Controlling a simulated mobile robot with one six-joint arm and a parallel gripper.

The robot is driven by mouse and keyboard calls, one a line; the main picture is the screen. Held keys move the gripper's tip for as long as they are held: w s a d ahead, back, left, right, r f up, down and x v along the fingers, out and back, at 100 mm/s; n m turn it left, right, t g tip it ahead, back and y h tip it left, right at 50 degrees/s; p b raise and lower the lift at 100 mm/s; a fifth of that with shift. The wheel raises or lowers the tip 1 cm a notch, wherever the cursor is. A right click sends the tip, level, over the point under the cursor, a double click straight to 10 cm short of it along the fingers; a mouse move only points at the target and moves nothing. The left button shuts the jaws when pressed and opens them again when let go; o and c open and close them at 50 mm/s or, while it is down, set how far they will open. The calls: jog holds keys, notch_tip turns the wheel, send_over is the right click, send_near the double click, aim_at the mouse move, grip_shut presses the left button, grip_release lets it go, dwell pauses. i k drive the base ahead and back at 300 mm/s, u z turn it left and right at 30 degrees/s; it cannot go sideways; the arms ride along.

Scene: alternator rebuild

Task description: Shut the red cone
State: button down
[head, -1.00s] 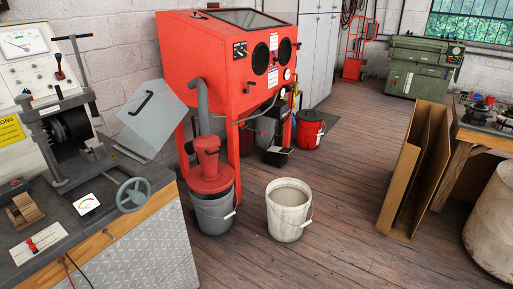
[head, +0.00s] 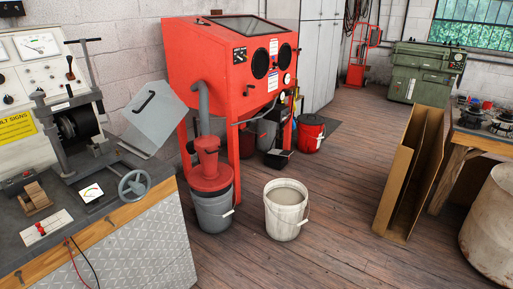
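The red cone (head: 208,160) stands on a round red lid on top of a grey bucket (head: 213,213), in front of the red cabinet (head: 225,75). A grey hose (head: 203,98) runs from the cabinet down to the cone's top. I cannot tell from this distance whether anything on the cone is open. My gripper is not in view.
A workbench (head: 115,215) with a handwheel (head: 134,184) stands close at the left. A white bucket (head: 286,212) stands on the floor right of the cone. Folded cardboard (head: 394,195) and a drum (head: 492,230) are at right.

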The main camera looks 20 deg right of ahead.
aim_at(212, 175)
jog(key=u, duration=0.15)
jog(key=k, duration=0.1)
jog(key=z, duration=0.55)
jog(key=i, duration=1.8)
jog(key=u, duration=0.2)
jog(key=k, duration=0.95)
jog(key=u, duration=0.15)
jog(key=i, duration=0.2)
